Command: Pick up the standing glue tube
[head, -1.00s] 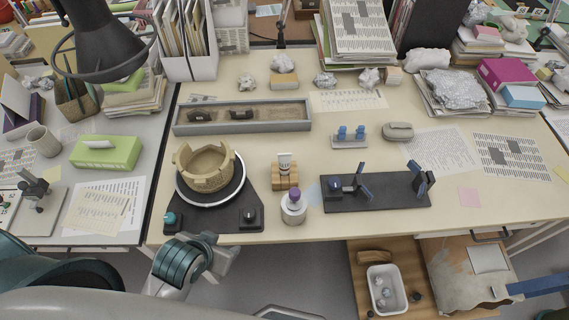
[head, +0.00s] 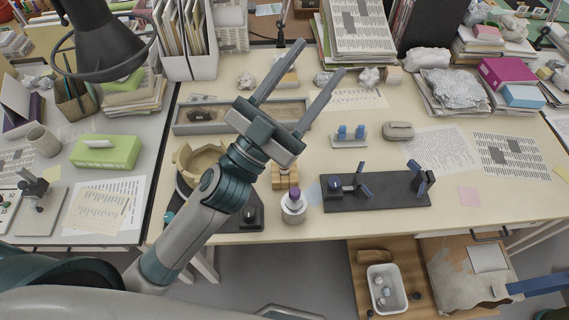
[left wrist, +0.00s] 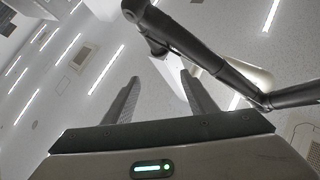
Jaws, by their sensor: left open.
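My left gripper (head: 322,57) is raised over the desk in the head view, its two long grey fingers spread wide and empty, pointing up and to the right. It also shows in the left wrist view (left wrist: 158,88), with nothing between the fingers. The wooden block (head: 285,178) stands on the desk just below the gripper body. The white tube that stood at this block is now hidden behind my gripper. A white jar with a purple top (head: 293,205) stands just in front of the block.
The ring-shaped clay vessel (head: 200,158) on its dark stand is partly behind my left arm. A grey sand tray (head: 185,126) lies behind it. A black fixture with blue clamps (head: 385,193) is to the right. The left wrist view shows ceiling lights and a dark lamp arm (left wrist: 205,52).

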